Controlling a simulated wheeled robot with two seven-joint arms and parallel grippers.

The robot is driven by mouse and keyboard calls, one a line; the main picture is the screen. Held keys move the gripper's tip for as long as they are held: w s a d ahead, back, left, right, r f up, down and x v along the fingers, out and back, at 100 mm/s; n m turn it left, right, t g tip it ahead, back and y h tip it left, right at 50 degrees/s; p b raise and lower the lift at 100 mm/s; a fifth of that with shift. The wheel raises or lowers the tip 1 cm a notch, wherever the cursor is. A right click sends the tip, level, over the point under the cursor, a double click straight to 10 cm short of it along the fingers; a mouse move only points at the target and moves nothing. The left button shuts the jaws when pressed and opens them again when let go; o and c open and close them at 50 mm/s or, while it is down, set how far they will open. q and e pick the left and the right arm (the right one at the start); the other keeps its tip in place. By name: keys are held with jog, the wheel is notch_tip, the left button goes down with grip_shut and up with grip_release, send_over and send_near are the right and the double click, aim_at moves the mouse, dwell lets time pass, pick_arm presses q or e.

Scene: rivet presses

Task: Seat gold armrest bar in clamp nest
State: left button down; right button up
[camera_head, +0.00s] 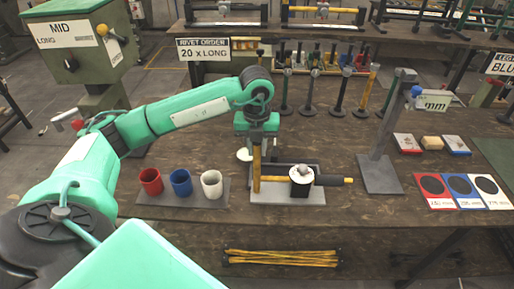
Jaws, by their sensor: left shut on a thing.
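The bar's gold upright stretch hangs below the fingers at the left side of the clamp nest (288,197), a grey plate with a low back wall. A black clamp body with a white top (300,173) stands on the plate. A gold and black length (329,180) lies level across the nest, past the clamp, with a gold tip at the right. I cannot tell whether it joins the upright stretch. My right gripper is not in view.
Red, blue and white cups (181,183) stand on a tray left of the nest. A grey gauge stand (380,172) is at the right, with coloured cards (463,190) beyond. Several upright rods (338,95) stand behind. Gold bars (281,258) lie below the table's front edge.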

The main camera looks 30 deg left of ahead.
pick_arm(q)
jog(key=shift+w+a+f, duration=0.2)
jog(key=shift+w+a, duration=0.1)
jog(key=shift+w, duration=0.25)
jog(key=shift+w+a+f+b, duration=0.15)
jog(key=shift+w+b, duration=0.15)
jog(key=shift+b, duration=0.15)
jog(key=w+a+f+b, duration=0.1)
jog(key=w+a+b, duration=0.1)
jog(key=w+a, duration=0.3)
jog(key=shift+w, duration=1.7)
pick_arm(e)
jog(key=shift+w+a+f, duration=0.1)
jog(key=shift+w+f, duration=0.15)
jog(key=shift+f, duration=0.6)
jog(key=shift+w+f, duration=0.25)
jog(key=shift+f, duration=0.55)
pick_arm(q)
jog(key=shift+a, duration=0.1)
jog(key=shift+f, duration=0.1)
jog(key=shift+f+b, duration=0.45)
jog(key=shift+f, duration=0.05)
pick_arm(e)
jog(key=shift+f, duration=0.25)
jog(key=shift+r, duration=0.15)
